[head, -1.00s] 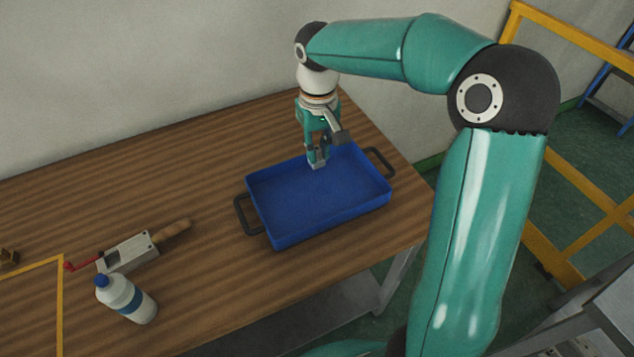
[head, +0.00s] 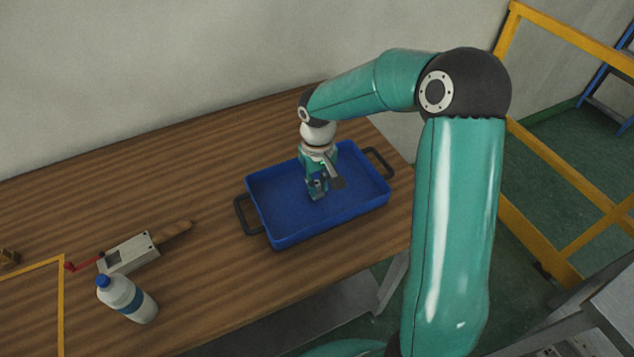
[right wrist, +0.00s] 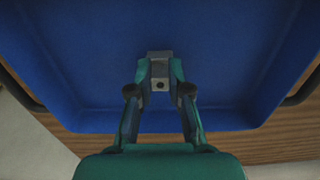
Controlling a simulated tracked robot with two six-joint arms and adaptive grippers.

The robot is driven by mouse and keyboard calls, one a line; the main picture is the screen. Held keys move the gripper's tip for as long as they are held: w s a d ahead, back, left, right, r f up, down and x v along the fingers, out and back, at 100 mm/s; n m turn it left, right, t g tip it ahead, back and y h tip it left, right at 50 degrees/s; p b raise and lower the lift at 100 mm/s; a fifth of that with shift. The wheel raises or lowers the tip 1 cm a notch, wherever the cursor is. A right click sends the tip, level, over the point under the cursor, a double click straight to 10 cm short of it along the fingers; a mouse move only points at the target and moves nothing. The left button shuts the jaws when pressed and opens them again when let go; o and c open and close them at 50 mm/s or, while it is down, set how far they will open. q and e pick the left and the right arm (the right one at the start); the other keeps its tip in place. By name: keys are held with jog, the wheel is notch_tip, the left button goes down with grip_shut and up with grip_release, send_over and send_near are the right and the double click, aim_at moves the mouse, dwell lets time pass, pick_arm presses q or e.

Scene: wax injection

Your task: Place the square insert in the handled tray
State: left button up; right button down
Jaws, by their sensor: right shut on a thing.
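The blue handled tray (head: 270,225) lies on the wooden table, with a black handle at each short end. My right gripper (head: 317,194) points down inside the tray's outline, around its middle. It is shut on the square insert (right wrist: 160,72), a small grey block with a round hole, best seen between the fingertips in the right wrist view. The blue tray floor (right wrist: 90,45) lies beneath it there. I cannot tell whether the insert touches the floor. My left gripper is not in view.
A grey metal tool with a wooden handle (head: 130,253) and a white bottle with a blue cap (head: 127,299) stand left of the tray. The table behind the tray is clear.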

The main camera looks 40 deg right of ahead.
aim_at(318, 185)
jog(key=shift+f, duration=0.1)
jog(key=c, duration=1.1)
grip_release()
notch_tip(318, 185, up, 12)
jog(key=shift+b, duration=0.45)
